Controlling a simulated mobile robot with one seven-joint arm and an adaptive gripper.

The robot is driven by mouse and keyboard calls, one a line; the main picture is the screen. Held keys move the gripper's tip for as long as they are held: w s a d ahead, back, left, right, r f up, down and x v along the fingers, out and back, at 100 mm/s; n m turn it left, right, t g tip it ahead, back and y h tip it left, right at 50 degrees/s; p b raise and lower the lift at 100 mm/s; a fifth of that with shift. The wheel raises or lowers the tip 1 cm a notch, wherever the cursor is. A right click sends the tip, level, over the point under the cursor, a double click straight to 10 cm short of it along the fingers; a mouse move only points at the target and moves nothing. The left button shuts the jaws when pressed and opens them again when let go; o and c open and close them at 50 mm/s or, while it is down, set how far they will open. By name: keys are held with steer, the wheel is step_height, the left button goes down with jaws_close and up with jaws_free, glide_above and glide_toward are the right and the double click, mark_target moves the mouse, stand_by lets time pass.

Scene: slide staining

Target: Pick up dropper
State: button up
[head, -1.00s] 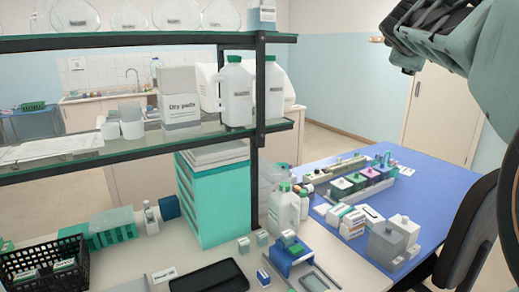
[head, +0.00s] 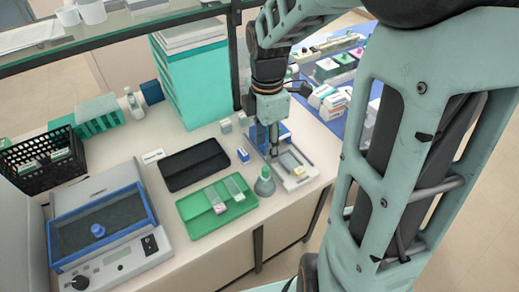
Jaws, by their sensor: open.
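A small grey-green bottle (head: 264,184) with a narrow top stands at the front right of the white bench, beside a green tray. It looks like the dropper, but it is too small to be sure. My gripper (head: 273,153) points down behind it, over the area by the blue-sided device. It is open, and nothing shows between its fingers. It looks apart from the bottle. My wrist and arm hide part of the blue-sided device (head: 284,136).
The green tray (head: 190,208) holds slides. A black tray (head: 180,172) lies behind it. A small blue-and-white box (head: 243,155) stands near my gripper. A blue-framed instrument (head: 100,226) is at front left. A glass shelf (head: 130,42) and its black post (head: 236,60) are close to my arm.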

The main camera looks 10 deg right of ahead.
mark_target(266, 168)
step_height(266, 168, down, 5)
steer(key=shift+a+r, duration=0.1)
steer(key=shift+s+f, duration=0.15)
steer(key=shift+f, duration=1.25)
steer(key=shift+s+f, duration=0.1)
steer(key=shift+f, duration=1.3)
steer(key=c, duration=0.9)
